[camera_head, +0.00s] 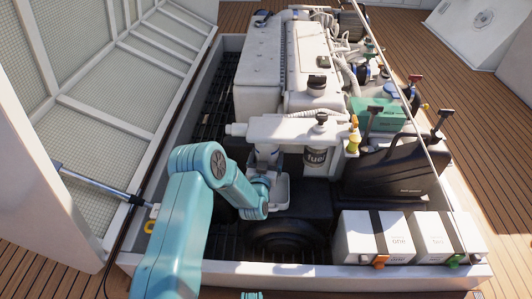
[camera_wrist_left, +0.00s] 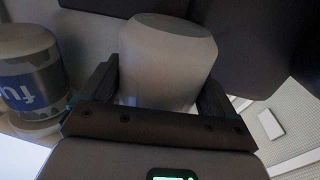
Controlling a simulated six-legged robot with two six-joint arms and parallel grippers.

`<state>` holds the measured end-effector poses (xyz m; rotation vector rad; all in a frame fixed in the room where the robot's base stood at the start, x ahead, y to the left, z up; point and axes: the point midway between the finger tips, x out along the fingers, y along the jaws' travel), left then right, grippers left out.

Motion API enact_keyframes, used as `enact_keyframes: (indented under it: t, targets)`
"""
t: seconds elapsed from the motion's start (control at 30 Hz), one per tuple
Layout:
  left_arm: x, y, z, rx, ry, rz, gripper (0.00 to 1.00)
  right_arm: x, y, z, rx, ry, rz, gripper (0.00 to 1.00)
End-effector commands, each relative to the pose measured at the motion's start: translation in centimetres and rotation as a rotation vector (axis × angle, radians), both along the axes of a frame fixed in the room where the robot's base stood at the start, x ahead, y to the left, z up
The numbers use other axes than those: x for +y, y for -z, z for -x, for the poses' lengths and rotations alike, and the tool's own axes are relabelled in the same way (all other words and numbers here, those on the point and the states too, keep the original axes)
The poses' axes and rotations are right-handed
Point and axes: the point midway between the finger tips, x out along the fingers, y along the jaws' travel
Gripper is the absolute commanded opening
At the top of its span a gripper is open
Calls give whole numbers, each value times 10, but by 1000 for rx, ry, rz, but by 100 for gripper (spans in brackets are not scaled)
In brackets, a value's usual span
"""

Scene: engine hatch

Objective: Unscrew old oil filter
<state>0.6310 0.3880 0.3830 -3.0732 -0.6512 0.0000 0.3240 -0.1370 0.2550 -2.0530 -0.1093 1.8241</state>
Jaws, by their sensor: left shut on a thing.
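The old oil filter is a pale grey canister (camera_wrist_left: 167,50) with a faceted end, seen large in the left wrist view. In the head view its upper part (camera_head: 266,152) shows below the white filter housing (camera_head: 285,128). My left gripper (camera_wrist_left: 157,82) has its two dark fingers on opposite sides of the filter and is shut on it. My right gripper is not seen.
The fuel filter (camera_head: 317,160) hangs close to the right, also seen in the left wrist view (camera_wrist_left: 30,80). A black oil jug (camera_head: 395,172) and two white batteries (camera_head: 372,237) stand further right. The engine (camera_head: 300,65) lies behind. The raised hatch (camera_head: 110,90) is at left.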

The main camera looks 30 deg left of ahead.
Motion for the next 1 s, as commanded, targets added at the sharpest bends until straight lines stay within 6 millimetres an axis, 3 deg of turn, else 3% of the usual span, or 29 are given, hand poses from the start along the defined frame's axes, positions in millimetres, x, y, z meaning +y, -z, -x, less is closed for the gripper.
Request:
enact_keyframes:
  t: [0.17, 0.43, 0.8, 1.0]
  targets:
    - [2, -1, 0, -3, 19, 0, 41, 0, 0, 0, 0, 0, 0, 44]
    - [3, -1, 0, -3, 217, -1, 41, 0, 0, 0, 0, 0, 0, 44]
    - [3, -1, 0, -4, 253, 0, 41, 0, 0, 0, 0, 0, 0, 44]
    - [5, -2, -1, -7, 409, -2, 41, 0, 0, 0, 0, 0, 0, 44]
